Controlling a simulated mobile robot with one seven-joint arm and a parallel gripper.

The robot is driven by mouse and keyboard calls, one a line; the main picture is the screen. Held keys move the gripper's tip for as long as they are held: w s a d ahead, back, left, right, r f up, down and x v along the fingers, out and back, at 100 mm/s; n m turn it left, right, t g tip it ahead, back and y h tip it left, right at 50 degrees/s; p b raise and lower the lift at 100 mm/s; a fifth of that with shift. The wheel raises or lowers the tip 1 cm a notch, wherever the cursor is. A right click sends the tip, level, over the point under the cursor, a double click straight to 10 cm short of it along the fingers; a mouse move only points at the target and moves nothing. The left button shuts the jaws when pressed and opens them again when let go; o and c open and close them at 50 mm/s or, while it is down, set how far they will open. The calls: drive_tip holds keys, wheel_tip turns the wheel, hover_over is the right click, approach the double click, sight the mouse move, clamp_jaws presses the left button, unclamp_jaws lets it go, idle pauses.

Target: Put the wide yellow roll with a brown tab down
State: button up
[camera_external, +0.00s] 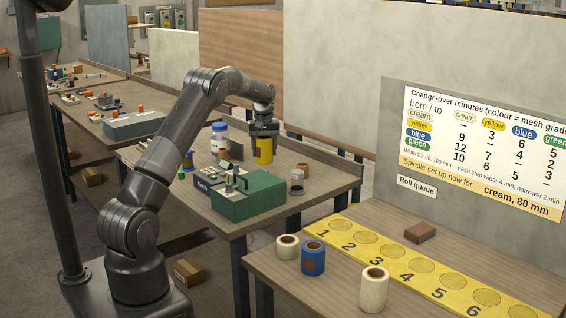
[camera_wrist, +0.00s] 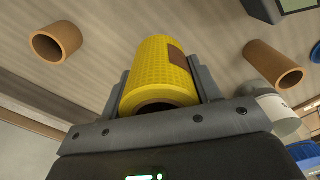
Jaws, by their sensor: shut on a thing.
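My gripper (camera_external: 264,132) is shut on the wide yellow roll (camera_external: 264,152) and holds it upright above the far table, behind the green machine. In the wrist view the yellow roll (camera_wrist: 152,75) sits between the two grey fingers, with its mesh surface and open core visible. Its brown tab (camera_wrist: 177,55) shows on the upper right side. The roll appears clear of the tabletop, though the exact gap is hard to tell. The yellow queue strip (camera_external: 395,254) with numbered round spots lies on the near right table.
A cream roll (camera_external: 287,247), a blue roll (camera_external: 313,260) and a taller cream roll (camera_external: 374,290) stand before the strip. A brown block (camera_external: 420,232) lies behind it. The green machine (camera_external: 250,198) and white jar (camera_external: 219,138) stand on the far table. Brown tubes (camera_wrist: 55,42) (camera_wrist: 272,63) flank the roll.

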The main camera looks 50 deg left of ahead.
sight(264, 159)
drive_tip(key=shift+f, duration=1.85)
drive_tip(key=shift+f, duration=0.1)
drive_tip(key=o, duration=1)
drive_tip(key=shift+o, duration=0.2)
wheel_tip(264, 159, up, 12)
